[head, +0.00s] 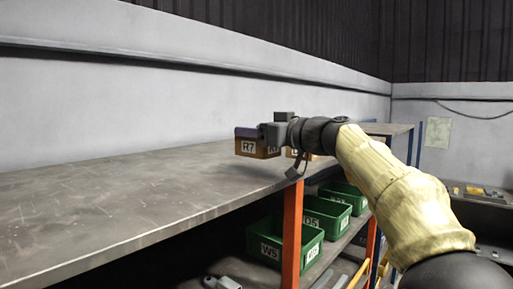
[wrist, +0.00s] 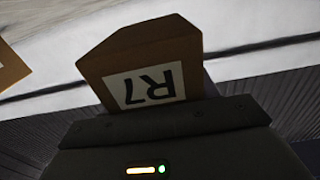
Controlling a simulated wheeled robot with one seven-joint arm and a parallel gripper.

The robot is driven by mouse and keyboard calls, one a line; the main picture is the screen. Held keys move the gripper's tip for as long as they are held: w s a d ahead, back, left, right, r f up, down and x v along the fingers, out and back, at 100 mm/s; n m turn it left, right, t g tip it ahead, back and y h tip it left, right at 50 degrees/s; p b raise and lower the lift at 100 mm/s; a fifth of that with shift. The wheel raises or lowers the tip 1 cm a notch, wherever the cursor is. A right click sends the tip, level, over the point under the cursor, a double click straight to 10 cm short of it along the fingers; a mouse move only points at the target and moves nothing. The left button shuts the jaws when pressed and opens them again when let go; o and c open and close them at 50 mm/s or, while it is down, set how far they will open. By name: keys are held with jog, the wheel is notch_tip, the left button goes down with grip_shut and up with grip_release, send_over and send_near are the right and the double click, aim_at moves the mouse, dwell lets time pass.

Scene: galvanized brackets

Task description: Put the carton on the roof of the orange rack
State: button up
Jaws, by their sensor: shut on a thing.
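The carton (head: 247,148), brown with a white R7 label, is between the jaws of my gripper (head: 262,134) in the head view. In the wrist view the carton (wrist: 185,50) sticks out past the gripper's dark edge (wrist: 165,122), its label upside down. My gripper is shut on it. The orange rack has orange posts (head: 292,235) and a wide grey metal roof (head: 120,200). The carton is at the roof's right part, close to its surface; whether it touches is unclear.
A second brown carton (head: 292,154) shows partly behind my gripper; a brown carton is also at the left edge of the wrist view (wrist: 9,68). Green bins (head: 285,243) stand on a lower shelf. The roof's left and front are clear. A pale wall (head: 150,100) runs behind.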

aim_at(256, 145)
jog(key=shift+f, duration=1.9)
jog(key=shift+f, duration=0.1)
jog(key=o, duration=1.1)
jog(key=shift+r, duration=0.2)
jog(key=b+v, duration=0.8)
jog(key=v, duration=0.4)
jog(key=shift+f, duration=0.1)
